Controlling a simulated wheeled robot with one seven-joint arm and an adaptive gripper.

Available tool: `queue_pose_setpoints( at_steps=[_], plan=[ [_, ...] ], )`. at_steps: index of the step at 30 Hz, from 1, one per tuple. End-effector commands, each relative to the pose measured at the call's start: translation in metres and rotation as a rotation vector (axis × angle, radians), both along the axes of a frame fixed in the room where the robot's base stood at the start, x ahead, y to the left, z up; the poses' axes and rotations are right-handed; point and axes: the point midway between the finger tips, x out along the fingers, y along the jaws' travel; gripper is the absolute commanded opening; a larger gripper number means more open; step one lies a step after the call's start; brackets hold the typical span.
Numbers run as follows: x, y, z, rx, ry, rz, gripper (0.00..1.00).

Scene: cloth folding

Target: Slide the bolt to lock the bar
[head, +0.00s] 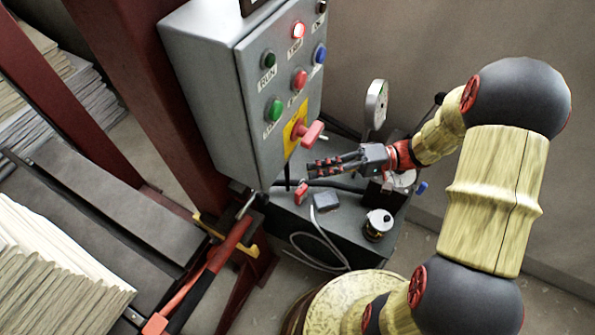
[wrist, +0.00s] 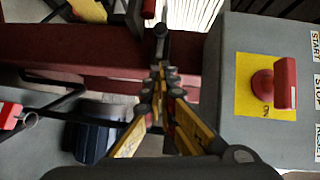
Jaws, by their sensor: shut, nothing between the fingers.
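My gripper (head: 315,168) points left in the head view, beside the lower part of the grey control box. Its fingers are together and hold nothing; they also show in the wrist view (wrist: 160,74). A red and black bar (head: 228,248) slants down to the left at the press frame. A small silver bolt (head: 246,207) sticks up at a dark bracket near the bar's upper end. In the wrist view a dark rod with a rounded end (wrist: 160,31) lies just beyond the fingertips; I cannot tell whether it is the bolt or whether it is touched.
The control box (head: 210,90) carries several buttons and a red rotary switch (head: 310,132) on a yellow plate, close above my gripper. A grey unit (head: 330,235) with a gauge (head: 376,104) and a black canister (head: 378,224) stands below. Stacked cloth (head: 55,270) lies left.

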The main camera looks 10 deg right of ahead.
Motion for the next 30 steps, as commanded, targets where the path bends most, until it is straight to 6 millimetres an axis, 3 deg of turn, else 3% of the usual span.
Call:
queue_pose_setpoints(
  at_steps=[7,26,30],
  plan=[
    [0.0,-0.025,0.003,0.001,0.0,-0.001,0.0],
    [-0.001,-0.027,0.003,0.0,0.001,0.0,0.0],
    [0.0,-0.027,0.0,-0.01,0.072,-0.012,0.0]
  ],
)
